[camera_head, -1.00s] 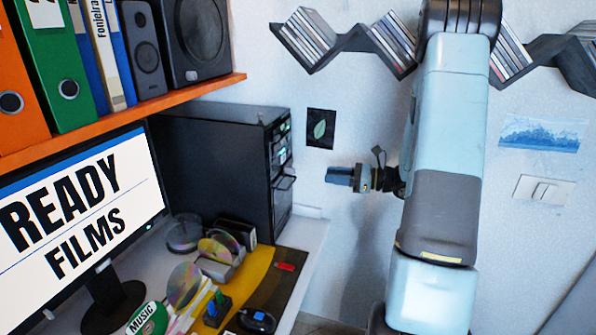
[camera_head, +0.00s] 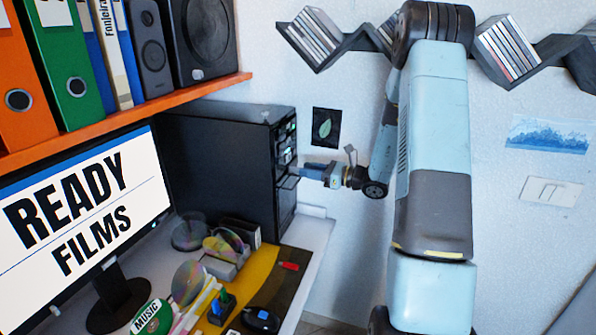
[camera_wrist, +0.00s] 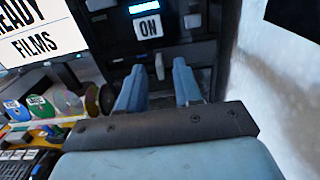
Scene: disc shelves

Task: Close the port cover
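The black computer tower (camera_head: 225,165) stands on the desk, its front facing right. What looks like the port cover, a dark flap (camera_head: 288,183), sticks out from the middle of that front. My gripper (camera_head: 310,170) is at the tower's front, its fingertips close to the flap; I cannot tell whether they touch it. In the wrist view the two blue fingers (camera_wrist: 158,82) are apart with nothing held. Between them a small pale tab (camera_wrist: 159,66) shows on a dark panel (camera_wrist: 180,56), below the ON label (camera_wrist: 149,27). The fingers hide part of the lower front.
A monitor (camera_head: 85,215) stands left of the tower, under an orange shelf (camera_head: 140,107) with binders and speakers. Discs (camera_head: 187,282) and small items lie on the desk. The wall behind bears a zigzag disc shelf (camera_head: 352,48). Right of the tower is free room.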

